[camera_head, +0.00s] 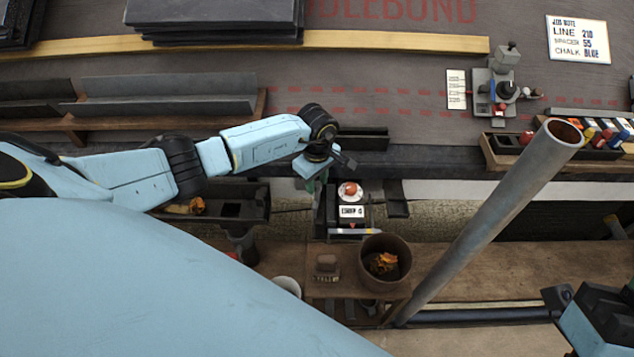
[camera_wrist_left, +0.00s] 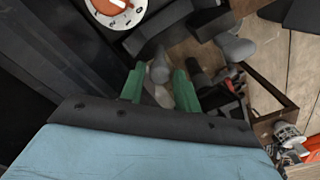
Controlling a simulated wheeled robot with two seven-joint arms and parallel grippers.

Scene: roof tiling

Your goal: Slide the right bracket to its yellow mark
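My left gripper (camera_head: 316,182) reaches down past the roof's front edge, just left of a dark unit with a red-and-white dial (camera_head: 350,191). In the left wrist view its green fingers (camera_wrist_left: 160,88) are apart. A grey rounded knob (camera_wrist_left: 158,66) shows between and beyond the tips; I cannot tell whether they touch it. A dark plate-like piece (camera_head: 396,198) hangs right of the dial unit, possibly the right bracket, but I cannot be sure. No yellow mark is clearly identifiable. My right gripper (camera_head: 558,297) is at the lower right edge, its fingers not clear.
A bucket with orange leaves (camera_head: 384,262) and a brown block (camera_head: 326,264) stand on a wooden platform below. A thick slanted pipe (camera_head: 490,225) rises at right. A dark gutter piece (camera_head: 232,205) lies left of the gripper. A tool tray (camera_head: 505,150) sits on the roof edge.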

